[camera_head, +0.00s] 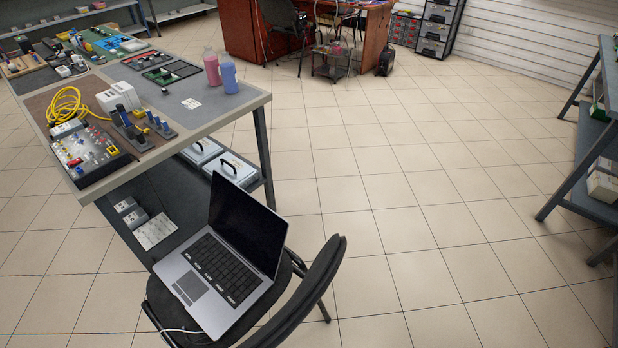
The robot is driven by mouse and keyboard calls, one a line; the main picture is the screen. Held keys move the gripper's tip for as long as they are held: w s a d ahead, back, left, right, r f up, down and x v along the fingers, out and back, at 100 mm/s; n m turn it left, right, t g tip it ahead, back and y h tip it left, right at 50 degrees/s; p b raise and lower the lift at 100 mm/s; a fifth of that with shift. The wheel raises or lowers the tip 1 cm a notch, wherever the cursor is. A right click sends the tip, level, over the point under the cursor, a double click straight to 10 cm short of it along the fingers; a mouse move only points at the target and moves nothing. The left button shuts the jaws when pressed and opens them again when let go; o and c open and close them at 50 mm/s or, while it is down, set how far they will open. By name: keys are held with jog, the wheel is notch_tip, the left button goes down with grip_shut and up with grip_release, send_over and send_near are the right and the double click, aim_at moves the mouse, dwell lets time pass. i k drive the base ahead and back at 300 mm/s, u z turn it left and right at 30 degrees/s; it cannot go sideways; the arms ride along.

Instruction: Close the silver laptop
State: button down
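The silver laptop (216,284) sits open on the seat of a black chair (318,284). Its dark screen (246,222) stands up at the far right side of the keyboard and leans back a little. The keyboard and touchpad face up, toward the lower left. A white cable (180,331) lies by the laptop's near edge. My gripper is not in view.
A grey workbench (215,118) with electronics, a yellow cable (66,105) and two bottles (229,77) stands at the left, close to the chair. Another bench (592,130) is at the right edge. The tiled floor (420,190) between is clear.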

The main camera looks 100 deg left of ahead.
aim_at(257, 230)
jog(key=u, duration=1.15)
jog(key=i, duration=0.95)
jog(key=u, duration=2.25)
jog(key=i, duration=0.95)
jog(key=z, duration=0.1)
